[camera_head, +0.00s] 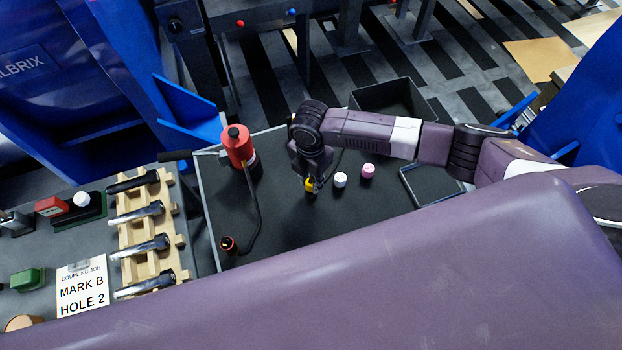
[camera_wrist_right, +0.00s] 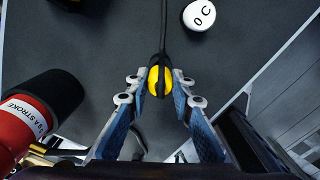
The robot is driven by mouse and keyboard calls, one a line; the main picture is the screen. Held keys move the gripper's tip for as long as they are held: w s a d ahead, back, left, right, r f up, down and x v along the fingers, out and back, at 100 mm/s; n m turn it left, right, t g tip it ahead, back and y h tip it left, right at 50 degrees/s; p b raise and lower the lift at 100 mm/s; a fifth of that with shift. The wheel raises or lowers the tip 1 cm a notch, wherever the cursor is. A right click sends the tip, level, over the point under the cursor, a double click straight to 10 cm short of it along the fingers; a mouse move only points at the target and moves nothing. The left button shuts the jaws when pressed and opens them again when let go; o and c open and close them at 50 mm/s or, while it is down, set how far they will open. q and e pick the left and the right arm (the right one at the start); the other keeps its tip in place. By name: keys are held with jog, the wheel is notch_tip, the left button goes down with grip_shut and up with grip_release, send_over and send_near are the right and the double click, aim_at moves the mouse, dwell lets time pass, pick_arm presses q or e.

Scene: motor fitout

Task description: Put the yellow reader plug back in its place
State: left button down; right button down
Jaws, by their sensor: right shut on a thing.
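The yellow reader plug (camera_head: 310,185) shows below my right gripper (camera_head: 308,180) over the dark bench top. In the right wrist view the plug (camera_wrist_right: 153,80) is yellow with a black middle band, and a dark cable runs up from it. My right gripper (camera_wrist_right: 159,86) is shut on the plug, one finger on each side. I cannot tell whether the plug touches the bench top. Its place is not identifiable in these views. My left gripper is not in view.
A red pump (camera_head: 237,147) with a black hose stands left of the gripper. A white cap (camera_head: 340,180) and a pink cap (camera_head: 368,171) stand close on the right. A black bin (camera_head: 433,109) is behind. A wooden rack (camera_head: 139,233) holds several tools at left.

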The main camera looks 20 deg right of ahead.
aim_at(311, 186)
dwell(0.8)
jog(key=shift+f+b, duration=0.65)
jog(key=shift+f, duration=0.95)
jog(key=c, duration=1.6)
grip_release()
jog(key=shift+r, duration=0.1)
notch_tip(311, 186, up, 12)
jog(key=shift+f, duration=0.1)
